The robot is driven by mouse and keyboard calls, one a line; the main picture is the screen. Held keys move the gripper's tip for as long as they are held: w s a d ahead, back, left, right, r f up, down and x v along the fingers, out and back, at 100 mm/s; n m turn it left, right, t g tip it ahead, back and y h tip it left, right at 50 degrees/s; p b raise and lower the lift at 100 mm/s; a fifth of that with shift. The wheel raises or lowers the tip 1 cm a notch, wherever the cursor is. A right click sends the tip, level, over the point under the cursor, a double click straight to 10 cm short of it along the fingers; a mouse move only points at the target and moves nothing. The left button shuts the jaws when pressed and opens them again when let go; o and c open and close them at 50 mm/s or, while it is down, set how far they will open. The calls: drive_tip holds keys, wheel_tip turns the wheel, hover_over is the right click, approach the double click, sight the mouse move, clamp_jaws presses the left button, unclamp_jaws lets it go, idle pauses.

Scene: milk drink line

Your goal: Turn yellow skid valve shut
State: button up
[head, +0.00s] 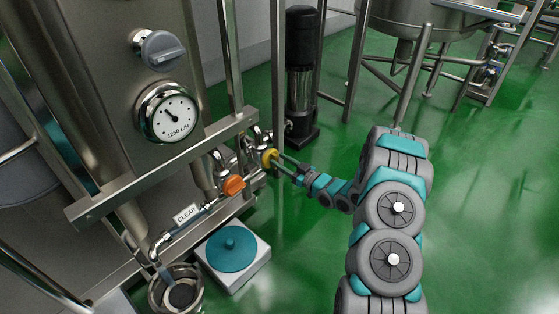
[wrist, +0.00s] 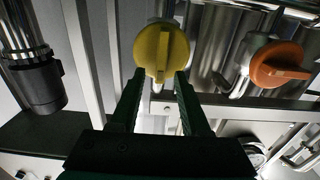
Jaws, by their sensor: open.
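The yellow valve (head: 269,159) is on the skid pipework, left of my gripper in the head view. In the wrist view the yellow valve (wrist: 161,50) is a round knob with a raised bar that stands close to upright. My gripper (head: 283,164) reaches toward it from the right. In the wrist view my gripper (wrist: 157,75) is open, with one finger at each side of the knob's lower edge. I cannot tell whether the fingers touch the knob. Nothing is held.
An orange valve (head: 233,185) sits beside the yellow one; it also shows in the wrist view (wrist: 280,65). A black pump (head: 301,75) stands behind. A gauge (head: 167,113) and a grey knob (head: 160,50) are on the panel.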

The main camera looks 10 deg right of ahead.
drive_tip(key=shift+w+a, duration=0.3)
drive_tip(key=shift+w, duration=0.05)
clamp_jaws()
idle(0.5)
